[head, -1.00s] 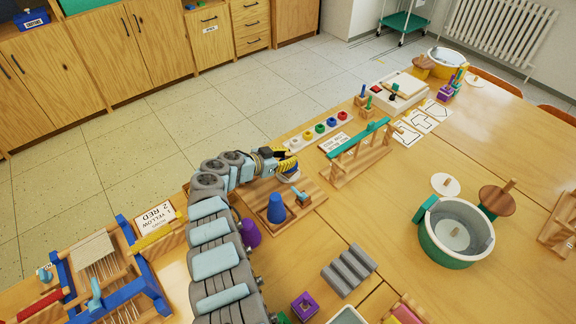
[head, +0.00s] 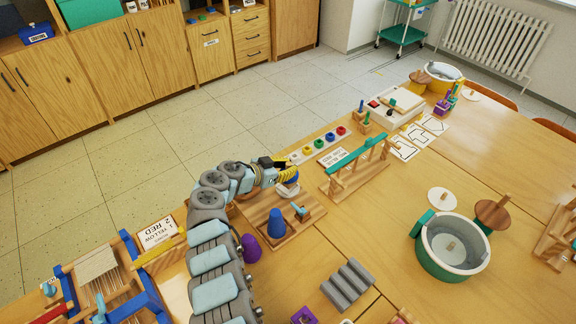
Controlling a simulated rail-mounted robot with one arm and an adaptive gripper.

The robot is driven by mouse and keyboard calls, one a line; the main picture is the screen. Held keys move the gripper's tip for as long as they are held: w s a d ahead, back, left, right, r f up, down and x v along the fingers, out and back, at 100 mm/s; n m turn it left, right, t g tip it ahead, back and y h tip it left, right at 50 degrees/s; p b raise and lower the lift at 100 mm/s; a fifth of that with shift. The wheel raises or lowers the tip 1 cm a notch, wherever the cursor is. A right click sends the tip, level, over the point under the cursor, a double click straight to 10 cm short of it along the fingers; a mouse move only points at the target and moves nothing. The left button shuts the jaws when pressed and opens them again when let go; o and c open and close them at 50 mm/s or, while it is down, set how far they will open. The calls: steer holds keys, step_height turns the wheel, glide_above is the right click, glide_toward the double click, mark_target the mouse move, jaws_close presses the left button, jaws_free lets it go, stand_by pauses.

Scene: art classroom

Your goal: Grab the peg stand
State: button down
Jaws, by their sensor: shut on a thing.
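My gripper (head: 287,177), dark with yellow parts, is over the back of a wooden board (head: 256,208). It is shut on a small white curved piece (head: 287,191), mostly hidden by the fingers; I cannot tell what it belongs to. A blue cone (head: 276,224) and a light blue piece on a small wooden block (head: 300,211) are on the board, just in front of the gripper. I cannot tell for certain which thing is the peg stand. A small wooden block with a green peg (head: 365,124) stands farther back, apart from my gripper.
A long stand with coloured knobs (head: 318,145) and a teal-topped wooden frame (head: 358,156) stand behind and right of the gripper. A purple rounded thing (head: 251,249) is beside my arm. A grey ridged block (head: 347,285) and a green-white tub (head: 453,245) are nearer right.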

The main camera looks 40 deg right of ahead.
steer(key=s+r, duration=0.1)
steer(key=s+a+r+p, duration=0.1)
steer(key=r, duration=0.1)
steer(key=s+a+r+p, duration=0.1)
steer(key=r, duration=0.1)
steer(key=s+a+r+p, duration=0.1)
steer(key=s+a+r, duration=0.2)
steer(key=s, duration=0.4)
steer(key=shift+s+a+r, duration=0.4)
steer(key=shift+a, duration=0.45)
